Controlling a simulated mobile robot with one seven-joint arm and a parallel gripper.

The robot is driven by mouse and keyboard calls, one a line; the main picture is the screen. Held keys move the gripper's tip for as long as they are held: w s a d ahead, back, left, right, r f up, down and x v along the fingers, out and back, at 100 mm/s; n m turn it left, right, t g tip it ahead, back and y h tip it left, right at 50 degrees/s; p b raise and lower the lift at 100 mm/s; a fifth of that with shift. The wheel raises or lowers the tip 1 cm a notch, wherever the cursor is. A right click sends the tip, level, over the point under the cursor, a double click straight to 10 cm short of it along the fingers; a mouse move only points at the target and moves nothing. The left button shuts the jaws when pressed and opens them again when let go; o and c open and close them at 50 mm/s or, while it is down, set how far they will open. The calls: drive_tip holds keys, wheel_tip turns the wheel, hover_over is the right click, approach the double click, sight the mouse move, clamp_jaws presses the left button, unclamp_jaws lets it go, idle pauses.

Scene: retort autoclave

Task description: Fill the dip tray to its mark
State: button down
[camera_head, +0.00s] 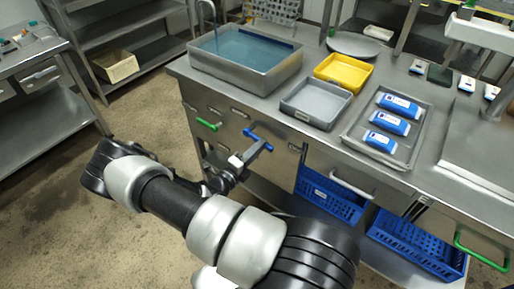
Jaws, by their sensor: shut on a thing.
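A large steel tray (230,77) on the left end of the counter holds blue liquid; I take it to be the dip tray. A thin curved spout (207,17) stands at its back left corner. I cannot make out a mark on the tray. On the cabinet front below is a blue handle (262,135). My gripper (243,155) is at this handle, shut on it. The fingertips are small, and the exact grip is hard to see. A green handle (208,125) sits on the same front, further left, apart from my gripper.
A grey tray (316,121), a yellow tray (344,89) and a steel tray (351,137) with blue-white packs (389,122) stand on the counter. Blue crates (417,237) sit below. Open floor (60,220) lies left; shelving stands behind it.

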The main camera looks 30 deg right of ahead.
drive_tip(key=shift+r+n+p, duration=0.4)
drive_tip(key=shift+r+n, duration=0.25)
drive_tip(key=shift+n, duration=0.35)
drive_tip(key=c, duration=1.6)
unclamp_jaws()
drive_tip(key=v, duration=1.7)
drive_tip(key=shift+s+a+p, duration=0.2)
drive_tip(key=shift+p, duration=0.1)
